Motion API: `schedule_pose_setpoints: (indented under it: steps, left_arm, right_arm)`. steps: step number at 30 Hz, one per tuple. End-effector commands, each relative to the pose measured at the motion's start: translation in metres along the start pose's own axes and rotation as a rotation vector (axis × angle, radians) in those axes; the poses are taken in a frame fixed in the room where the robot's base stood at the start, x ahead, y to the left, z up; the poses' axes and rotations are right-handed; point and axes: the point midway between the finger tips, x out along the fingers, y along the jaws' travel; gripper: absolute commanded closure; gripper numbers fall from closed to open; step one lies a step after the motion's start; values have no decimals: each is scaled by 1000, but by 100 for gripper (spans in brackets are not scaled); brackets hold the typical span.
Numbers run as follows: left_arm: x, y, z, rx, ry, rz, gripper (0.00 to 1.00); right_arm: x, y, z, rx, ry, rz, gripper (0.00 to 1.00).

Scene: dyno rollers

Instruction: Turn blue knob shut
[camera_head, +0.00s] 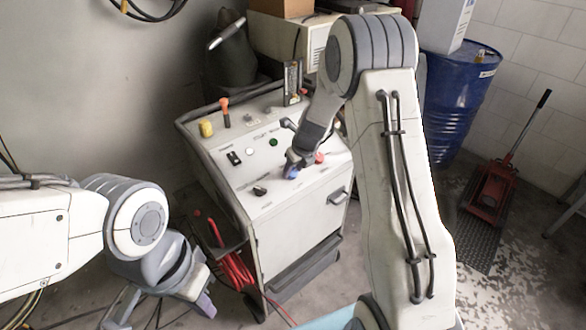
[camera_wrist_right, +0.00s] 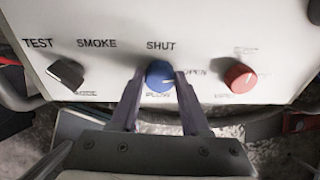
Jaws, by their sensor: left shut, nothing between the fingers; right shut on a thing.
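The blue knob (camera_wrist_right: 159,77) is on the light panel of the cabinet in the right wrist view, just under the word SHUT, with OPEN to its right. It also shows small in the head view (camera_head: 291,171), partly covered by the gripper. My right gripper (camera_wrist_right: 160,88) is shut on the blue knob, one finger on each side. Which way the knob's mark points is too small to tell. My left gripper (camera_head: 205,304) is low at the left in the head view, shut and empty, well away from the cabinet.
A red knob (camera_wrist_right: 240,77) is right of the blue one, and a black knob (camera_wrist_right: 66,73) is left of it. Red cables (camera_head: 232,262) hang at the cabinet's left side. A blue barrel (camera_head: 460,95) and a red jack (camera_head: 492,190) stand to the right.

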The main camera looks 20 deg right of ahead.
Motion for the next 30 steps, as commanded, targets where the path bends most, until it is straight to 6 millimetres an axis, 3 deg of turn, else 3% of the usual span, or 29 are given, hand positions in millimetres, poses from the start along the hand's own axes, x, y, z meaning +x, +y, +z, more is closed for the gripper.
schedule_pose_setpoints:
  steps: [14, 30]
  left_arm:
    - [8, -1, 0, 0, 0, 0, 100]
    - [47, -3, 2, 0, 0, 0, 100]
  right_arm:
    - [1, 1, -2, -433, -18, -43, 100]
    - [4, 2, -4, -944, -39, -95, 100]
